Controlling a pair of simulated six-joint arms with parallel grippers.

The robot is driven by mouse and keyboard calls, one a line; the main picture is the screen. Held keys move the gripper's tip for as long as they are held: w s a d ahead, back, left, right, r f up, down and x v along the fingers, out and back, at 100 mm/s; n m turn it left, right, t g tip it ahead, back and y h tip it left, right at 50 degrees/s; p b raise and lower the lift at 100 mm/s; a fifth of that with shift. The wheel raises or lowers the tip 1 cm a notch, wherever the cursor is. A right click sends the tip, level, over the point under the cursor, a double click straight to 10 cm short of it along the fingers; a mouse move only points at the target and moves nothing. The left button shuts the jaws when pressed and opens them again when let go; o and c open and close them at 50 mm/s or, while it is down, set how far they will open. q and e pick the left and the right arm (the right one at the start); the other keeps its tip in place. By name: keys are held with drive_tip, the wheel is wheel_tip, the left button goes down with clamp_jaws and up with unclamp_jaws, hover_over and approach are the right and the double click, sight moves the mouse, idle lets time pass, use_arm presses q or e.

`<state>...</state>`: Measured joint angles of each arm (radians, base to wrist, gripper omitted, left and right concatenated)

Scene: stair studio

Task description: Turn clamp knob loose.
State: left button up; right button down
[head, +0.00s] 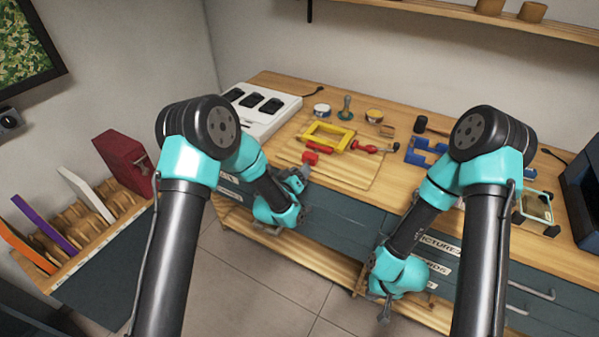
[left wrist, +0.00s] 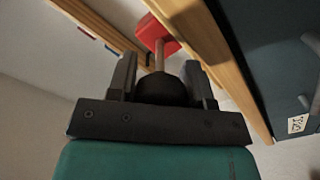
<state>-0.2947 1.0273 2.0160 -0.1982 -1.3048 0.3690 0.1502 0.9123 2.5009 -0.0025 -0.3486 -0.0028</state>
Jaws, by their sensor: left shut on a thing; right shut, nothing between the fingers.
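A dark round knob (left wrist: 163,89) sits between the fingers of my left gripper (left wrist: 162,76) in the left wrist view. A pale rod (left wrist: 159,55) runs from the knob to a red block (left wrist: 155,33). In the head view my left gripper (head: 300,180) is at the bench's front edge, just below a small red block (head: 310,158); the knob is hidden there. A yellow frame (head: 327,136) lies behind the red block on a wooden board (head: 348,177). My right gripper (head: 384,312) is shut and empty, low in front of the bench drawers.
A white tray with black pads (head: 288,116) stands at the bench's back left. A red-handled tool (head: 363,154), small tins (head: 322,110) and a blue block (head: 424,150) lie on the bench. A rack with upright panels (head: 95,192) stands at left.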

use_arm(q)
drive_tip(key=o, duration=0.9)
drive_tip(key=shift+s, duration=0.1)
drive_tip(key=v, duration=1.7)
drive_tip(key=shift+s, duration=0.2)
